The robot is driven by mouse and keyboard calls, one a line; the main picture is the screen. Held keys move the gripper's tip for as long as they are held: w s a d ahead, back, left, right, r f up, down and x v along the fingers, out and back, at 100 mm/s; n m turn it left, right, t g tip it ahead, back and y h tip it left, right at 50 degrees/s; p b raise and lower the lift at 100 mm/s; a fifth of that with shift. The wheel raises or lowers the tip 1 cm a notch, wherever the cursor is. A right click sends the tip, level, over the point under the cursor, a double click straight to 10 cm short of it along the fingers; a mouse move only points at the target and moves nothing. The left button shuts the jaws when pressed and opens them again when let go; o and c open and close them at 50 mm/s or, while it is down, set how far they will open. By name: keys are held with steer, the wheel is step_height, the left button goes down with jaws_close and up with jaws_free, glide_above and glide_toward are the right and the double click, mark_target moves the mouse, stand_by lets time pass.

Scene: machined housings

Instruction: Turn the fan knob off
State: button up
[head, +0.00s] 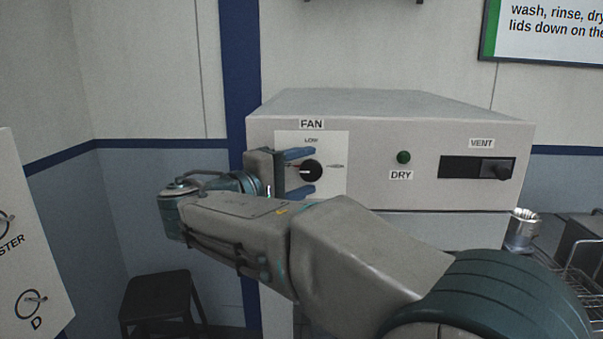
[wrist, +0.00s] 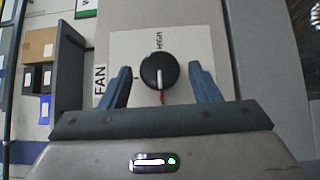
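The fan knob (head: 311,171) is round and black, on a pale plate under the FAN label on the front of a grey box. Its white pointer line points left in the head view. LOW is printed above it. In the wrist view the knob (wrist: 160,72) shows HIGH on the side away from the gripper and a small red mark just below it. My gripper (head: 310,171) is open, its blue fingers above and below the knob. In the wrist view a gap shows between the knob and each finger.
On the same box (head: 390,104) are a green DRY button (head: 404,157) and a VENT slider (head: 495,170), both right of the knob. A dark stool (head: 160,298) stands at lower left. A metal cup (head: 522,229) and wire rack are at right.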

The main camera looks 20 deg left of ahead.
steer(key=b+v, duration=0.2)
steer(key=v, duration=1.2)
steer(key=shift+w, duration=0.1)
